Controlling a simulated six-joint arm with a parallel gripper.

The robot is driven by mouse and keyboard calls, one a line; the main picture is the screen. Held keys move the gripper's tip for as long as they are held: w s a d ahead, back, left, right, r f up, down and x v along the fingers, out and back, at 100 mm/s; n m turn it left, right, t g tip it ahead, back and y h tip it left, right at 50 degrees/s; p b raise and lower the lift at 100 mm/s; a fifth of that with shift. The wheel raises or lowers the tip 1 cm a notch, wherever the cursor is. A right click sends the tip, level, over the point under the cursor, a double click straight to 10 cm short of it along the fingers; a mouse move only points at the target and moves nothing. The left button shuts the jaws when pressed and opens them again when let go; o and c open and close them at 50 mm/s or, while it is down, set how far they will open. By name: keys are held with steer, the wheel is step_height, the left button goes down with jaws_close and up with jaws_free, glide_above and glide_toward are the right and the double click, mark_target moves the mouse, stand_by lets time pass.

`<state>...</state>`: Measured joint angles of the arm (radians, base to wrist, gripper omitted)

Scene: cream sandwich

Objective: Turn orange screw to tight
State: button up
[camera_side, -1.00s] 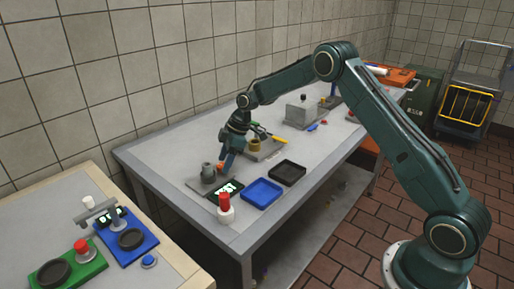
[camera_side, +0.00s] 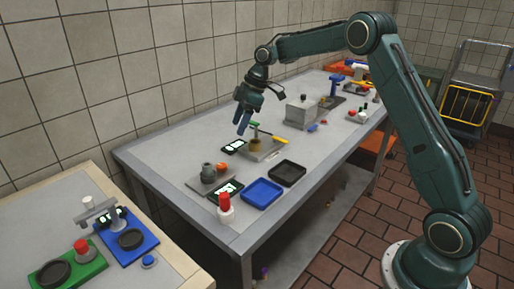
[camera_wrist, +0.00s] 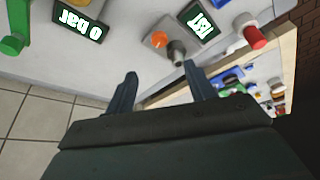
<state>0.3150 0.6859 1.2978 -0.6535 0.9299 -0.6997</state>
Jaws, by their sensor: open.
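The orange screw (camera_side: 221,167) stands on a grey plate (camera_side: 198,183) on the long table, close beside a dark grey cylinder (camera_side: 208,170). In the wrist view the orange screw (camera_wrist: 159,40) shows beyond my fingertips, with the grey cylinder (camera_wrist: 177,52) beside it. My gripper (camera_side: 243,122) is open and empty, raised above the table and up and to the right of the screw. In the wrist view my gripper (camera_wrist: 160,76) has its two fingers apart with nothing between them. A small display (camera_side: 226,189) stands beside the plate; its text is too unclear to read.
A second display (camera_wrist: 80,20) appears to read "0 bar". A brass fitting with a green and yellow handle (camera_side: 278,140) stands behind the screw. A blue tray (camera_side: 262,193), a black tray (camera_side: 288,173) and a red-topped button (camera_side: 225,207) lie in front. A side table (camera_side: 60,230) stands left.

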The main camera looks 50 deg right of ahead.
steer(key=s+a+r+m+t+h, duration=0.1)
steer(key=s+a+r+m, duration=0.3)
steer(key=s+r, duration=0.7)
steer(key=shift+s+a+r, duration=0.35)
steer(key=shift+s+a, duration=0.6)
steer(key=shift+s, duration=0.25)
steer(key=shift+w+h, duration=0.1)
steer(key=shift+h, duration=0.2)
steer(key=n+y, duration=0.1)
steer(key=n, duration=0.2)
glide_above(222, 165)
steer(key=s+d, duration=0.4)
steer(key=d, duration=0.1)
step_height(222, 165, down, 12)
steer(key=shift+a+f+g, duration=0.2)
steer(key=shift+a+g, duration=0.05)
steer(key=shift+g, duration=0.05)
steer(key=x, duration=1.3)
steer(key=shift+w+a+f, duration=0.15)
steer(key=shift+a+f, duration=0.15)
steer(key=shift+a, duration=0.05)
